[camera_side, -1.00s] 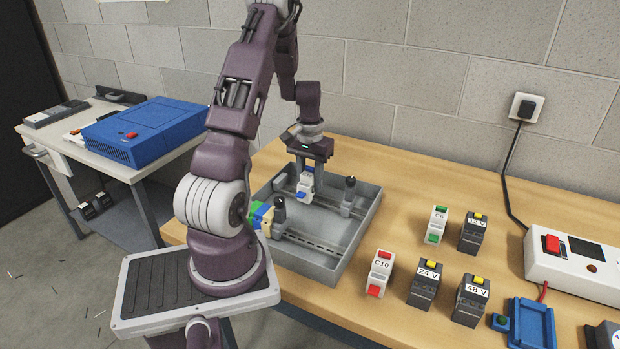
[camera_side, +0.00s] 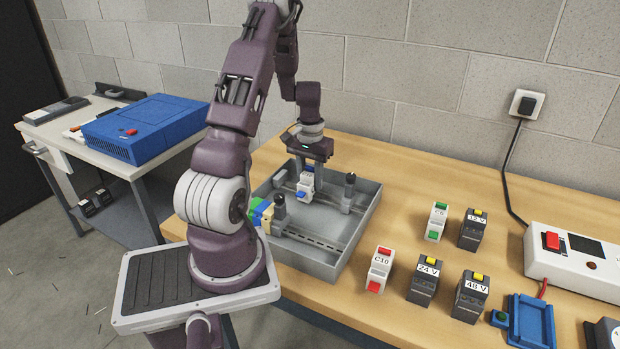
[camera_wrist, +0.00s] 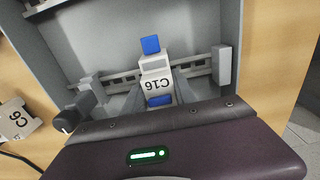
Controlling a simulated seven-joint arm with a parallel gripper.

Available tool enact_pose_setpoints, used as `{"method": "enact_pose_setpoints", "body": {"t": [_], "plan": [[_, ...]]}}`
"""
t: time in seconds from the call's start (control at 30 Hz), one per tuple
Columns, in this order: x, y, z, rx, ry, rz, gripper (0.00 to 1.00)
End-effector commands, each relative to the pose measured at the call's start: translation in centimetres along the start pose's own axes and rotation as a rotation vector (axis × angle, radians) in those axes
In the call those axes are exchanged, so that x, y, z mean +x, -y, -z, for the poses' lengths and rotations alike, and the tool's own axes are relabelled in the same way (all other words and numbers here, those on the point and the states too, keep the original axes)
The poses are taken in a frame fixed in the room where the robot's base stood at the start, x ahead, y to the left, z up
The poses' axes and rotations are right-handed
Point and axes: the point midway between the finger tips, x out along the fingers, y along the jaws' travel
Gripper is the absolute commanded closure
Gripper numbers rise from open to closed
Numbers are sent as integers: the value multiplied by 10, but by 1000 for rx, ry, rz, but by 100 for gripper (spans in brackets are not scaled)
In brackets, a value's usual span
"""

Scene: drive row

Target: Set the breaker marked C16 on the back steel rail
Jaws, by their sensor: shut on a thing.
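The white breaker marked C16 (camera_wrist: 158,80), with blue parts, is between the fingers of my gripper (camera_wrist: 160,98). In the side view the breaker (camera_side: 306,184) is upright at the back steel rail (camera_side: 326,198) inside the grey tray (camera_side: 345,255). In the wrist view the back rail (camera_wrist: 195,72) runs behind the breaker on both sides. My gripper (camera_side: 306,178) is shut on the breaker from above. I cannot tell whether the breaker's foot is seated on the rail. The front rail (camera_side: 315,240) is nearer the camera.
Green, blue and yellow blocks (camera_side: 261,213) sit at the front rail's left end. C10 (camera_side: 379,270), C6 (camera_side: 437,221) and several dark modules (camera_side: 473,230) stand on the table right of the tray.

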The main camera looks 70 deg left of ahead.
Motion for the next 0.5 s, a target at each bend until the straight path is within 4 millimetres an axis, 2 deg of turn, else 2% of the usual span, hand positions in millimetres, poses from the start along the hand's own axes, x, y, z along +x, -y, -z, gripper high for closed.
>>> {"method": "enact_pose_setpoints", "body": {"t": [0.03,0.13,0.4,0.5], "plan": [[0,0,0,0,0,0,62],[0,0,0,0,0,0,42],[0,0,0,0,0,0,42],[-10,0,1,1,-4,1,42]]}}
